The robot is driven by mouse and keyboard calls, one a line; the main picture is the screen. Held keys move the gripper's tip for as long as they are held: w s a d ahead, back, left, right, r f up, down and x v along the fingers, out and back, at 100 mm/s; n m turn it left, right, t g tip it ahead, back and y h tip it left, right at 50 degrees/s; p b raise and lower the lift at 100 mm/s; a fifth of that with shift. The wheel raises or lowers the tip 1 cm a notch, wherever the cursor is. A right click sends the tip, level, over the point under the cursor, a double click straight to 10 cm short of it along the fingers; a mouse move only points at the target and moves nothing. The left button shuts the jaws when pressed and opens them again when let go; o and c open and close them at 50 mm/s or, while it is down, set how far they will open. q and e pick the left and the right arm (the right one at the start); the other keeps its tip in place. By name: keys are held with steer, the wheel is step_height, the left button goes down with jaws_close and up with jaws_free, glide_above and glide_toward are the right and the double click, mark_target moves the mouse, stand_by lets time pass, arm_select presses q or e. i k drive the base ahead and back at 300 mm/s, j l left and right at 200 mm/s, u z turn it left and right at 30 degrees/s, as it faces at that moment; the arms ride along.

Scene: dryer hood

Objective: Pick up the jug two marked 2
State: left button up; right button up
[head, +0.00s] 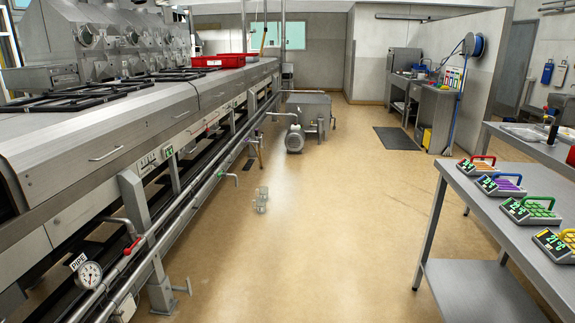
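Small clear containers (262,199), which look like jugs, stand on the floor in the middle distance, beside the long steel machine. They are too small to read any mark, and I cannot tell which one carries a 2. Neither of my grippers shows in the head view.
The long steel machine (110,150) with pipes and a gauge (89,275) fills the left. A steel table (500,215) with several coloured-handled devices (529,208) stands at right. A motor unit (295,138) sits further back. The tan floor (335,240) between is clear.

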mark_target(261, 202)
steer(key=i, duration=2.6)
